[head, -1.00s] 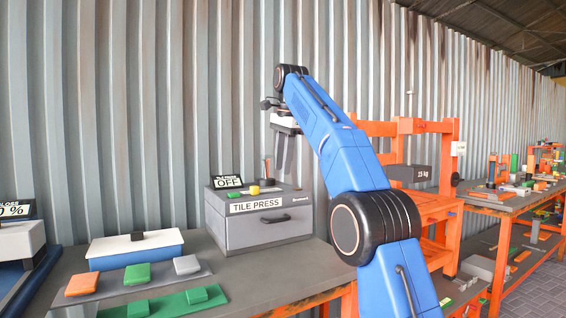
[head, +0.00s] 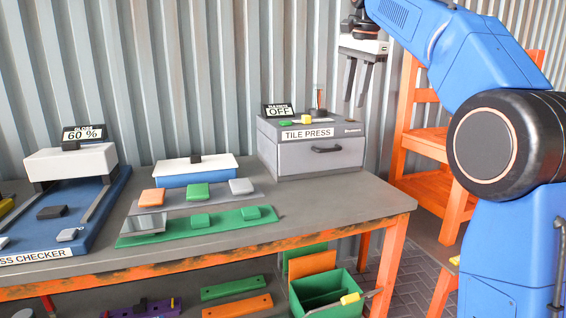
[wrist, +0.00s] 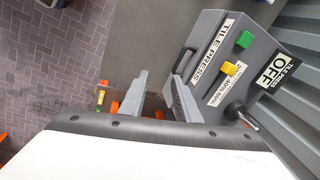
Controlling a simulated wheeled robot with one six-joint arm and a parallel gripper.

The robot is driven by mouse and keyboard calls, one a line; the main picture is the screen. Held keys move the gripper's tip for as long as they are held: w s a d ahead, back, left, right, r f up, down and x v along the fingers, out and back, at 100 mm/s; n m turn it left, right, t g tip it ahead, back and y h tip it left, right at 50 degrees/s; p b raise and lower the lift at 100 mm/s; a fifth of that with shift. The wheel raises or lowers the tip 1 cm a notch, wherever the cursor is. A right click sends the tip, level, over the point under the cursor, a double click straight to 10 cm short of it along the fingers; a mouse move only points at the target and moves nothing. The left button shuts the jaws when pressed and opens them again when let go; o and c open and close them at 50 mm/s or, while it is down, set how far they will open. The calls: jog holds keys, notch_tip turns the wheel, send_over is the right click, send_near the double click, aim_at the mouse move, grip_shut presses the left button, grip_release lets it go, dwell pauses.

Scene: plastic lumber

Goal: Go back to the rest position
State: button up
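My gripper (head: 357,82) hangs in the air, fingers pointing down, to the right of and above the tile press in the head view. In the wrist view its two fingers (wrist: 155,97) are apart with nothing between them. The grey tile press (head: 318,148) stands at the right end of the workbench (head: 330,203). Its display (head: 279,111) reads OFF, and it also shows in the wrist view (wrist: 212,55).
The gloss checker (head: 75,205) on the left reads 60 %. Several coloured tiles lie on a grey strip and a green strip (head: 225,223) mid-bench. A green bin (head: 312,300) sits below. An orange frame (head: 425,140) stands right of the bench.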

jog(key=s+d+f+n+t, duration=0.1)
jog(key=s+d+f+n, duration=0.2)
jog(key=s+f, duration=0.6)
jog(key=s+d+f+n, duration=0.3)
jog(key=s+f, duration=0.3)
jog(key=s, duration=0.6)
jog(key=s+d+f+n, duration=0.1)
jog(key=s+f+n, duration=0.1)
jog(key=s+f, duration=0.8)
jog(key=s+d+f+n+t, duration=0.1)
jog(key=s+f+n, duration=0.2)
jog(key=s+f, duration=0.6)
notch_tip(320, 180, down, 6)
jog(key=shift+s+d+f+h, duration=0.1)
jog(key=shift+s+d+h, duration=0.15)
jog(key=shift+s+h, duration=0.1)
